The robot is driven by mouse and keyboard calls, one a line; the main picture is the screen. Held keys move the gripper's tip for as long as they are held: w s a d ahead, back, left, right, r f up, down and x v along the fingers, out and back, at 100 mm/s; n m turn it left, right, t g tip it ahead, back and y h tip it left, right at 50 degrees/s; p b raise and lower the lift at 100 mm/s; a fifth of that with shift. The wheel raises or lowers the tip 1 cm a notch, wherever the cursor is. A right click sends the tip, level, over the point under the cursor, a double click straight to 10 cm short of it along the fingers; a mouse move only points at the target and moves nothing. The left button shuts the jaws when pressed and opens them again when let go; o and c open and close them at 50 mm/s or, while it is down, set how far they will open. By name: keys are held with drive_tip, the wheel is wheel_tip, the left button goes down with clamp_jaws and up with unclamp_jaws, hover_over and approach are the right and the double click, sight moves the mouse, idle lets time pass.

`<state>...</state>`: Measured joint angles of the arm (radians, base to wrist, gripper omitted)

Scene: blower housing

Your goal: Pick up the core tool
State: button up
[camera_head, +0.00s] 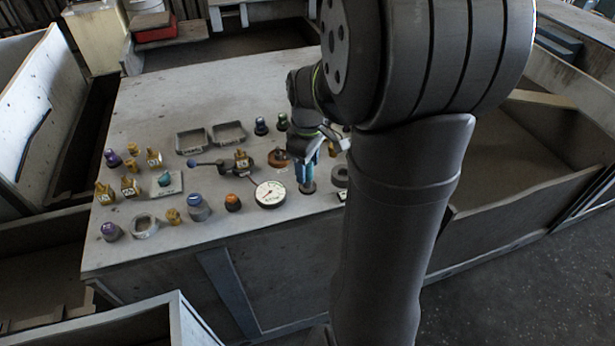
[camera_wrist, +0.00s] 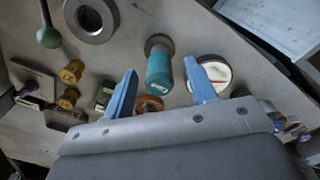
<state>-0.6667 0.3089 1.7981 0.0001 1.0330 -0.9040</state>
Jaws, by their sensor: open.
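A teal cylinder (camera_wrist: 159,74) with a small label and a dark round end stands out on the table; I take it for the core tool, though I cannot read its label. In the wrist view it lies between the two blue fingers of my gripper (camera_wrist: 160,67), with a gap on both sides. In the head view my gripper (camera_head: 306,168) points down at the table's right part, and its fingers largely hide the cylinder. A dark round foot (camera_head: 307,188) shows just below the fingertips. My gripper is open and holds nothing.
A white dial gauge (camera_head: 270,194) and an orange-brown ring (camera_head: 278,158) stand close by on the grey table (camera_head: 150,105). A grey ring (camera_wrist: 92,18) lies nearby in the wrist view. Several yellow, purple and dark parts fill the left side. Two shallow trays (camera_head: 192,142) lie farther back.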

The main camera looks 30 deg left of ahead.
sight(308, 176)
wheel_tip(308, 176, down, 4)
drive_tip(key=shift+f, duration=0.15)
drive_tip(key=c, duration=1.1)
